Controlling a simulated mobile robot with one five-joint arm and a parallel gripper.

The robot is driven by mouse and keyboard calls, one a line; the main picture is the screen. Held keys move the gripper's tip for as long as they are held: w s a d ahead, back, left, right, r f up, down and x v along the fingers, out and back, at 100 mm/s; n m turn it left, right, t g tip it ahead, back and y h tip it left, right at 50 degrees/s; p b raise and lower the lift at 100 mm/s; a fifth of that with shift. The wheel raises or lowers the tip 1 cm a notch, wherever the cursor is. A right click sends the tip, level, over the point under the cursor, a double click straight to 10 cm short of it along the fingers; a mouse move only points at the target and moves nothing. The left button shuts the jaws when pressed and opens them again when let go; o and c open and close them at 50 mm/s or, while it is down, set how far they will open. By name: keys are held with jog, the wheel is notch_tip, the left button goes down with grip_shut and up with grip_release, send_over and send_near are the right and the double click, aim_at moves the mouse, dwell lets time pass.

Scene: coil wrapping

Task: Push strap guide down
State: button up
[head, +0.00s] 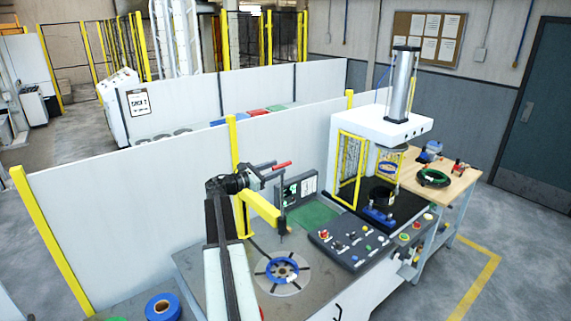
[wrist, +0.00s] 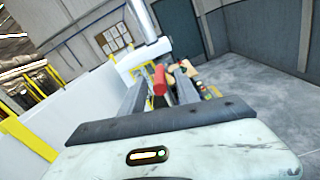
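The strap guide (head: 262,209) is a yellow arm standing over the table, with a thin dark rod hanging at its right end. A red handle (head: 282,165) shows above it in the head view; how it joins the guide is hidden behind my gripper. My gripper (head: 273,169) is at the red handle. In the wrist view, the red handle (wrist: 159,80) lies between the two spread fingers (wrist: 160,88), with space visible beside it. A blue ring-shaped coil (head: 282,270) lies on the round slotted plate below and right of the guide.
A dark control panel (head: 349,242) with buttons and a small screen (head: 299,189) stand right of the guide. A white press (head: 381,126) with a yellow cage is farther right. Low white partitions (head: 150,204) run behind. A blue roll (head: 162,307) lies at the lower left.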

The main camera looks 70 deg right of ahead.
aim_at(286, 164)
jog(key=x, duration=0.5)
jog(key=shift+s+d, duration=0.1)
jog(key=shift+d, duration=0.2)
grip_shut()
dwell(1.0)
